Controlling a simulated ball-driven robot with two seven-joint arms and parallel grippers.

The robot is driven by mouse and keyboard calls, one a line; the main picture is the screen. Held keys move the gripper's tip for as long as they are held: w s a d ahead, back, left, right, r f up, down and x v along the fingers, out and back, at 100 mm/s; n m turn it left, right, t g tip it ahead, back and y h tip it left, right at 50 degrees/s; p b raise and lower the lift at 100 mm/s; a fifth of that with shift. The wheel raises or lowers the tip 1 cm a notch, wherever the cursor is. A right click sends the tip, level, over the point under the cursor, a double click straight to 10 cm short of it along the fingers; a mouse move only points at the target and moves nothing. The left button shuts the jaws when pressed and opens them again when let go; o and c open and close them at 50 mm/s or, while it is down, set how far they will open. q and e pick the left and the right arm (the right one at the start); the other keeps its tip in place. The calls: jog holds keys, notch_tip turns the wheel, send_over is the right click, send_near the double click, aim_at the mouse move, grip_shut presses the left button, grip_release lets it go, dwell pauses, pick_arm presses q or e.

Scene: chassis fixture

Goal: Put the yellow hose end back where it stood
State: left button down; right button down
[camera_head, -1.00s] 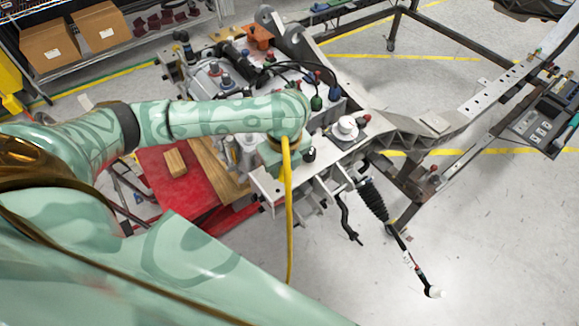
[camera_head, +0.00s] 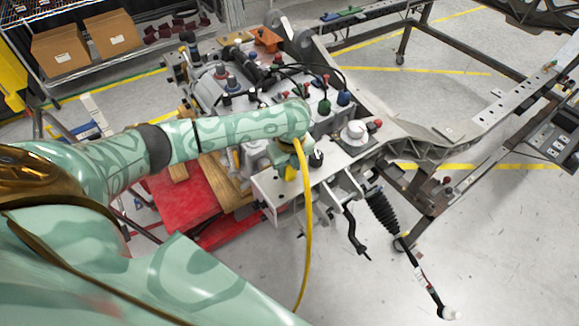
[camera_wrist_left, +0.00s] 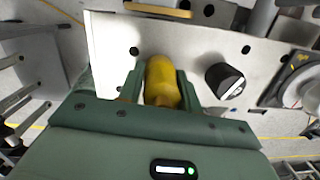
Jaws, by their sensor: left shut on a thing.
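My left gripper (camera_head: 288,168) is above the near corner of the grey chassis plate (camera_head: 272,188). In the wrist view the gripper (camera_wrist_left: 162,85) is shut on the yellow hose end (camera_wrist_left: 161,75), a rounded yellow piece between its two green fingers. The yellow hose (camera_head: 307,235) hangs from the wrist past the plate's edge. The plate (camera_wrist_left: 110,42) lies beyond the fingers in the wrist view. I cannot tell whether the hose end touches it. My right gripper is in neither view.
A black knob (camera_wrist_left: 224,80) stands on the plate just right of the fingers. A white round cap (camera_head: 355,131) and several plugs and cables stand farther along the chassis. A red platform (camera_head: 185,198) is at the left. The floor (camera_head: 510,245) at the right is clear.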

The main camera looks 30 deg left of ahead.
pick_arm(q)
jog(key=c, duration=1)
grip_release()
jog(key=shift+f, duration=0.1)
jog(key=shift+o, duration=0.2)
jog(key=r+p, duration=0.1)
jog(key=r, duration=0.3)
jog(key=r+p, duration=0.2)
jog(key=r, duration=0.2)
jog(key=d+r+p, duration=0.1)
jog(key=r+p, duration=0.1)
jog(key=r, duration=0.2)
jog(key=shift+s+r, duration=0.1)
jog(key=shift+s, duration=0.3)
